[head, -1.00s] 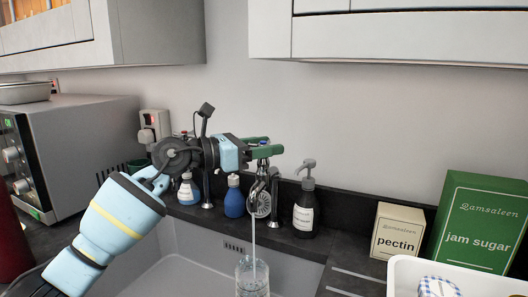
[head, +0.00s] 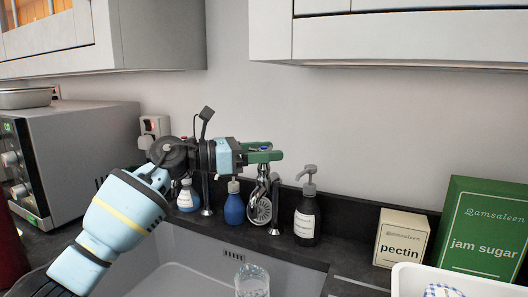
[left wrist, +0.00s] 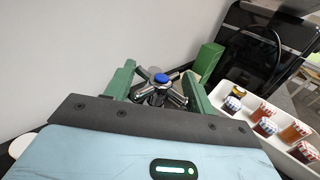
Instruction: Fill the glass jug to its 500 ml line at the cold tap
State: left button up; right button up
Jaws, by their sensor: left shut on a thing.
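The glass jug (head: 252,281) stands in the sink below the tap, cut off by the bottom edge of the head view. It is clear; its 500 ml line and exact water level cannot be read. The chrome cold tap (head: 262,178) is above it, and no water stream shows from its spout. My left gripper (head: 266,155) is shut on the tap's head, with its green fingers on either side. In the left wrist view the tap's blue-capped head (left wrist: 160,78) sits between the fingers. My right gripper is not in view.
A blue bottle (head: 234,206) and a dark soap dispenser (head: 306,213) flank the tap. The pectin box (head: 401,240) and jam sugar box (head: 478,235) stand to the right, behind a white tray (head: 402,283). Jars in the tray (left wrist: 273,142) show in the wrist view.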

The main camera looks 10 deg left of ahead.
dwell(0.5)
pick_arm(q)
jog(key=o, duration=0.9)
jog(key=shift+a, duration=0.15)
jog(key=v, duration=0.7)
jog(key=shift+s+a+b, duration=0.15)
jog(key=shift+a+b, duration=0.1)
jog(key=shift+b, duration=0.15)
jog(key=shift+r, duration=0.1)
